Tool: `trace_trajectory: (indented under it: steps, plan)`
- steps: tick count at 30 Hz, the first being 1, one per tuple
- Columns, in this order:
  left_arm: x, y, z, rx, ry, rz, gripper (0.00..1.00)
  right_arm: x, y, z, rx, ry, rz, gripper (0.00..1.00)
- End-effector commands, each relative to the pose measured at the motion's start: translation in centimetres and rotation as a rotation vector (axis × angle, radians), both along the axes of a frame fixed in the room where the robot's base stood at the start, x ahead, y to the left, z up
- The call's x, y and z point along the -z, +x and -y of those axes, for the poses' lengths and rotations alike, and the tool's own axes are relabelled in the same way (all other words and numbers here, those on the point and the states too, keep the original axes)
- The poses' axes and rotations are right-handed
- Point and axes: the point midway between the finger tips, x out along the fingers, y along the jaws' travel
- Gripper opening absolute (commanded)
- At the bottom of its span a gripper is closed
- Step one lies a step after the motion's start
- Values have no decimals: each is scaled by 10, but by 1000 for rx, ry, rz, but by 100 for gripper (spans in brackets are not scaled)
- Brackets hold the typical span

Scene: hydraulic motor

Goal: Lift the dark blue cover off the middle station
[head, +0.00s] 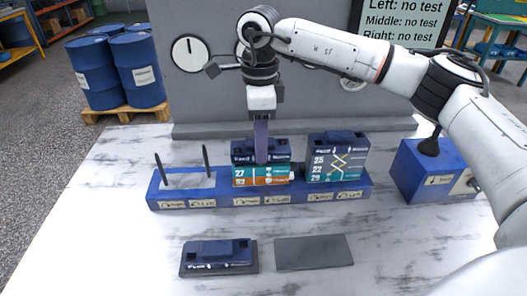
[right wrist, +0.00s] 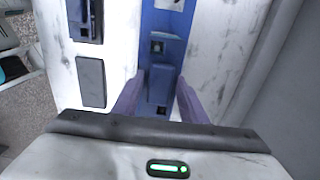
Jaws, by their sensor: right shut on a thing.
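The dark blue cover of the middle station (head: 242,154) sits on top of a teal plate (head: 245,172) and an orange plate (head: 247,182). No clear gap shows between the cover and the plates. My right gripper (head: 261,160) comes down from above and is shut on the cover's raised middle. In the right wrist view the cover (right wrist: 159,88) shows between the two purple fingers. The stack stands on the long blue base (head: 220,202). My left gripper is out of view.
The left station has two bare upright pins (head: 206,158). The right station holds a covered stack (head: 338,160). In front, another dark blue cover (head: 217,253) lies on a dark pad, beside an empty dark pad (head: 313,252). A blue box (head: 430,172) stands at the right.

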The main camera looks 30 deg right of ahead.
Motion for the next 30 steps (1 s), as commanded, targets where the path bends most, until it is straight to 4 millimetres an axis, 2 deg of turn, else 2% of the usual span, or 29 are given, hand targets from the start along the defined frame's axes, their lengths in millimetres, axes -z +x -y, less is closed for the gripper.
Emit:
trace_trajectory:
  steps: [1,14,30]
  plan:
    - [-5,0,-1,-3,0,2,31,-7,1,0,0,1,3,0]
    - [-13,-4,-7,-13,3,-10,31,-32,1,0,0,1,3,0]
    - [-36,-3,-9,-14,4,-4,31,-64,1,-1,0,2,3,0]
